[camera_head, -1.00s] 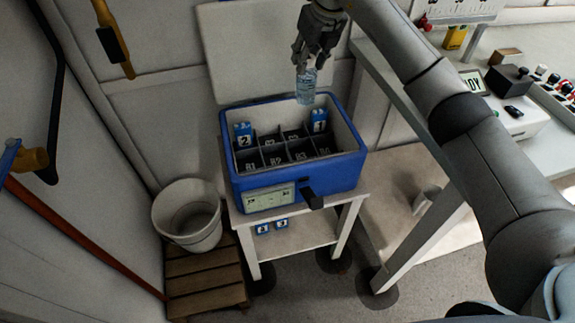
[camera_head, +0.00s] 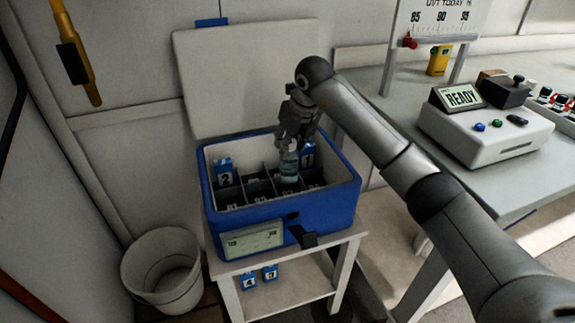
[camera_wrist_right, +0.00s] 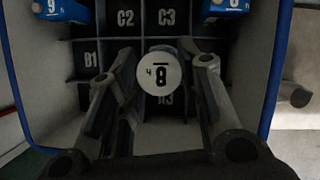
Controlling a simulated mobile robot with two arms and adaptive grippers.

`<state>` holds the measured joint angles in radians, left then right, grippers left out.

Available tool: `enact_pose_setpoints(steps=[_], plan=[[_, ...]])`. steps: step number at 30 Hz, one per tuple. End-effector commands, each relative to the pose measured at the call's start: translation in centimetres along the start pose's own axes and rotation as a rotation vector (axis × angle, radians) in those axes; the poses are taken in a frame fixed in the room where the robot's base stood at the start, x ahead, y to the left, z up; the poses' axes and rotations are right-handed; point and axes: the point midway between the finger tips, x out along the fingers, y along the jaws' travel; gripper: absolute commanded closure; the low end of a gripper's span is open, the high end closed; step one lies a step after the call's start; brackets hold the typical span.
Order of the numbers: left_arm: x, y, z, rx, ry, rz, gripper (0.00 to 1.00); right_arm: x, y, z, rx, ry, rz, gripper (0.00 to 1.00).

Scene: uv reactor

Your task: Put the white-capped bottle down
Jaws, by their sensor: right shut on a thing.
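The white-capped bottle (camera_head: 289,168) is clear and small. In the right wrist view its white cap (camera_wrist_right: 159,72) shows a large black mark and a smaller one. My right gripper (camera_head: 291,147) points down and is shut on the bottle; its fingers (camera_wrist_right: 163,62) stand on both sides of the cap. The bottle is upright, with its lower part down among the dividers of the blue cooler box (camera_head: 278,215). Labels B1, C2, C3 and A3 show around it; I cannot tell whether it touches the compartment floor. My left gripper is not in view.
Blue numbered packs stand in the box at left (camera_head: 225,172) and right (camera_head: 308,155). The open lid (camera_head: 240,80) stands behind. A white bucket (camera_head: 163,270) is at left. A bench with a READY device (camera_head: 485,135) is at right. More packs lie on the lower shelf.

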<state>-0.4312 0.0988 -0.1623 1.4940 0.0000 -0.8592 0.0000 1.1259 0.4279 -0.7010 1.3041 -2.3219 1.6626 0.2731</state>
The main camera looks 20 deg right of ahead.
Motion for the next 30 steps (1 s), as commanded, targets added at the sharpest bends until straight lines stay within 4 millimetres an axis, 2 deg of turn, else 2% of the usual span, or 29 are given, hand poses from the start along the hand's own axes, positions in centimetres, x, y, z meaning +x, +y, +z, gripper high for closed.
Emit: enact_pose_setpoints(steps=[5, 12, 25, 30], plan=[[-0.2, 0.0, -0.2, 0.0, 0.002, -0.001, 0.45, 1.2, 0.1, -0.5, 0.0, -0.001, 0.001, 1.0], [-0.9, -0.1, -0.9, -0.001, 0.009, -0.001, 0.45, 4.0, 0.0, -1.7, 0.001, -0.001, 0.001, 1.0], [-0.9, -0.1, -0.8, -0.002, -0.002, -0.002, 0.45, 4.5, 0.0, -1.8, 0.001, -0.003, 0.0, 1.0], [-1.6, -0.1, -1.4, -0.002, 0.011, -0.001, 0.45, 4.8, 0.0, -2.0, 0.001, -0.002, 0.0, 1.0]])
